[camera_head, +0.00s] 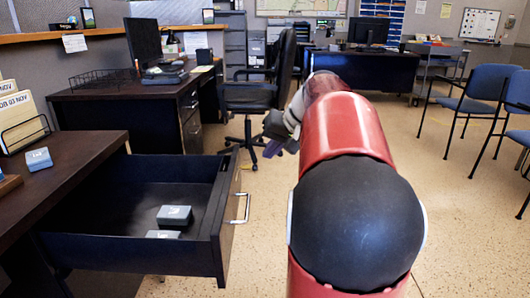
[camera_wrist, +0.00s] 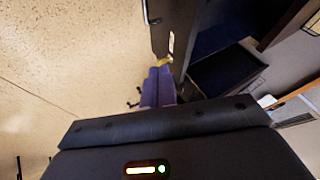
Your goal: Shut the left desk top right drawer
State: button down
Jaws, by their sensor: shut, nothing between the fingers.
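The left desk (camera_head: 85,150) stands at the left of the head view. Its top right drawer (camera_head: 118,245) is pulled well out, with its brown front (camera_head: 232,215) and silver handle (camera_head: 238,208) facing right. Two small grey boxes (camera_head: 174,215) lie inside. My gripper (camera_head: 277,148) is beyond the drawer front and a little to its right, partly hidden by my red arm. In the wrist view its purple fingers (camera_wrist: 158,85) are together and empty, pointing towards a dark panel with a pale handle. I cannot tell whether they touch it.
A black office chair (camera_head: 255,95) stands behind my gripper, by a second dark desk (camera_head: 140,118). Blue chairs (camera_head: 485,90) line the right side. The speckled floor (camera_head: 450,210) at the right is open. A wire rack with papers (camera_head: 18,120) stands on the left desk.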

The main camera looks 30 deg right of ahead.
aim_at(236, 173)
jog(key=w+a+f, duration=0.2)
jog(key=w+f, duration=0.1)
jog(key=w+a+f, duration=0.1)
jog(key=w+f, duration=0.1)
jog(key=shift+w+a+f, duration=0.15)
jog(key=shift+w+a, duration=0.1)
jog(key=shift+a, duration=0.1)
jog(key=shift+w+a, duration=0.3)
jog(key=shift+a, duration=0.15)
